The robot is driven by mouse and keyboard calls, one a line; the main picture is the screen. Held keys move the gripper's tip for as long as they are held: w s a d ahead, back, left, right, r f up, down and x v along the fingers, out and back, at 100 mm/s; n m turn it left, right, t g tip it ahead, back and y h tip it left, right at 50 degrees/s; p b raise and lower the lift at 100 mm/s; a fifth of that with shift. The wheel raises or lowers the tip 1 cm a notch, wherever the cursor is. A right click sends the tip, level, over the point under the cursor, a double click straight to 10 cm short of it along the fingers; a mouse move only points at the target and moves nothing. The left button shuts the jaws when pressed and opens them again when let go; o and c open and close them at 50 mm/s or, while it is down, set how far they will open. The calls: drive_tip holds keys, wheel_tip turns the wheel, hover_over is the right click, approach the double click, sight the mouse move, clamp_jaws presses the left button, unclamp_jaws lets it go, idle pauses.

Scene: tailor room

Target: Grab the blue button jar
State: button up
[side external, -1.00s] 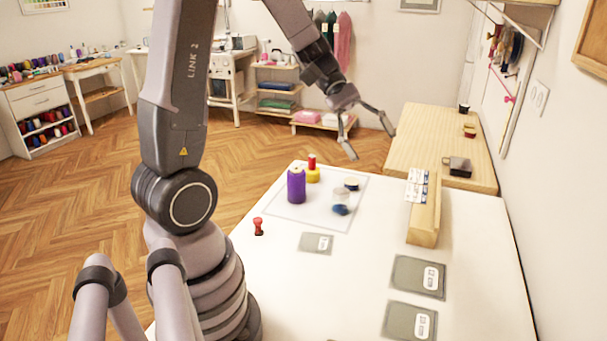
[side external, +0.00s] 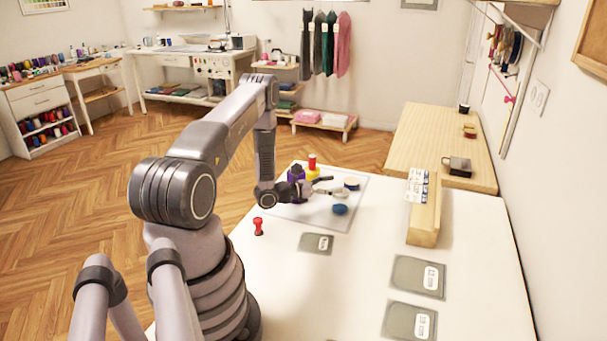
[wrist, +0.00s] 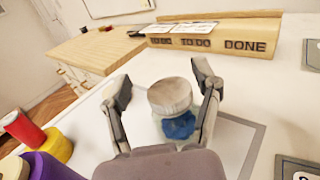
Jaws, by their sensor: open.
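The blue button jar has a pale round lid and blue contents in its lower part. In the wrist view the jar (wrist: 178,126) is between the two fingers of my gripper (wrist: 163,82), with space visible on the left side. In the side external view the blue lower part of the jar (side external: 340,209) shows on the clear mat, and its upper part is partly hidden by a finger. My gripper (side external: 336,187) is low over the mat, open and reaching around the jar's upper part from the left. Whether a finger touches it I cannot tell.
A purple spool (side external: 296,174), a yellow spool (side external: 313,174) and a red spool (side external: 312,161) are close to my gripper. A wooden block (side external: 424,221) stands to the right.

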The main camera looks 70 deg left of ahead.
sight(348, 191)
wheel_tip(348, 191, down, 2)
drive_tip(key=shift+f, duration=0.25)
drive_tip(key=w, duration=0.5)
drive_tip(key=shift+d+f, duration=0.3)
drive_tip(key=shift+d, duration=0.05)
drive_tip(key=c, duration=1.1)
clamp_jaws()
